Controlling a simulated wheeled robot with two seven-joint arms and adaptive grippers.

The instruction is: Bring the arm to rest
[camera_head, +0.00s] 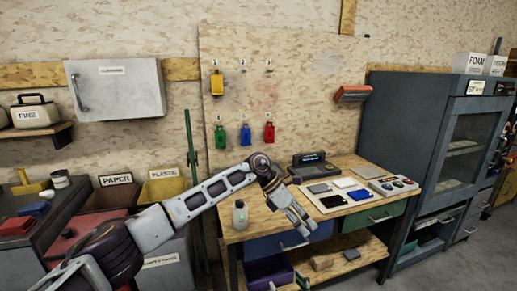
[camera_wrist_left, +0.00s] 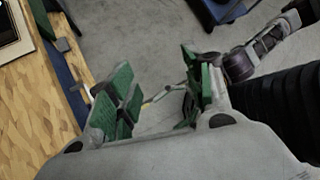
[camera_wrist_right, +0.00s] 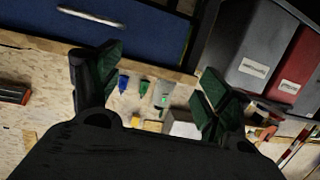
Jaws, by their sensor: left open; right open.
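My left arm reaches in from the left in the head view. Its gripper (camera_head: 298,216) hangs at the front edge of the workbench (camera_head: 262,222), angled down and right. In the left wrist view the left gripper (camera_wrist_left: 158,97) has its green-padded fingers apart, with grey floor between them and nothing held. In the right wrist view the right gripper (camera_wrist_right: 155,88) also has its fingers spread and empty. A bottle with a green mark (camera_wrist_right: 162,97) shows beyond them, apart from the fingers. The right arm is not clearly seen in the head view.
The bottle (camera_head: 240,215) stands on the bench, close to my left forearm. A black device (camera_head: 312,166), flat pads and a button box (camera_head: 393,186) are on the bench. A dark cabinet (camera_head: 405,130) stands right. Bins are left. Floor shows at lower right.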

